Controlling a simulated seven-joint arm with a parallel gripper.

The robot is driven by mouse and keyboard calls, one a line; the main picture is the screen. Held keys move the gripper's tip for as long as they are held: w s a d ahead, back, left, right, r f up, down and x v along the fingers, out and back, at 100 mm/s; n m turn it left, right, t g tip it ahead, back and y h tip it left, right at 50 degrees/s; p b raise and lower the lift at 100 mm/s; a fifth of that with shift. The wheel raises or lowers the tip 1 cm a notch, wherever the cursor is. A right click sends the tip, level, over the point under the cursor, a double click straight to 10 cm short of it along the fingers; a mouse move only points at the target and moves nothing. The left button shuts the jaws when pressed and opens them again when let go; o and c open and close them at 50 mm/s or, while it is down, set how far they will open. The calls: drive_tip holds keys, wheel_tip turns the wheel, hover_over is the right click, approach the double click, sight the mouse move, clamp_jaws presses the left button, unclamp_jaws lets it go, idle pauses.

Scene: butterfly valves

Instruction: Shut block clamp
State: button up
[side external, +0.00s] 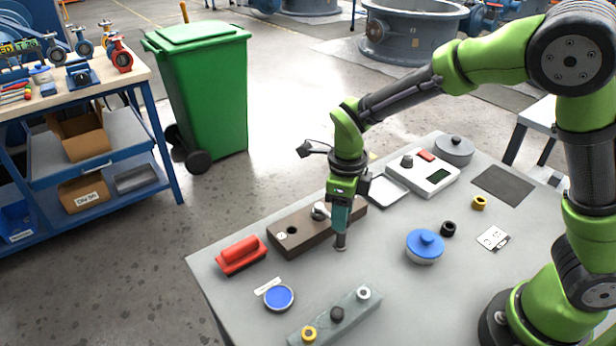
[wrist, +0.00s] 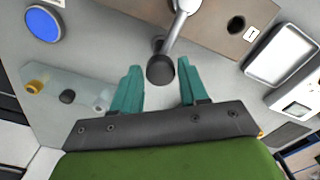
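In the wrist view, the brown block (wrist: 225,22) runs along the top edge, and a metal lever (wrist: 176,33) ends in a black knob (wrist: 161,70). My gripper (wrist: 160,78) has teal fingers, which are open, one on each side of the knob. Small gaps show beside the knob. In the side view, my gripper (side external: 341,245) points down at the block's front side, hiding part of it and the lever.
A blue-lidded pot (side external: 425,246) stands right. A white tray (side external: 386,189) and scale (side external: 432,177) sit behind.

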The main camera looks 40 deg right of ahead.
drive_tip(key=shift+o, duration=1.2)
wheel_tip(320, 180, up, 17)
drive_tip(key=shift+f, duration=0.1)
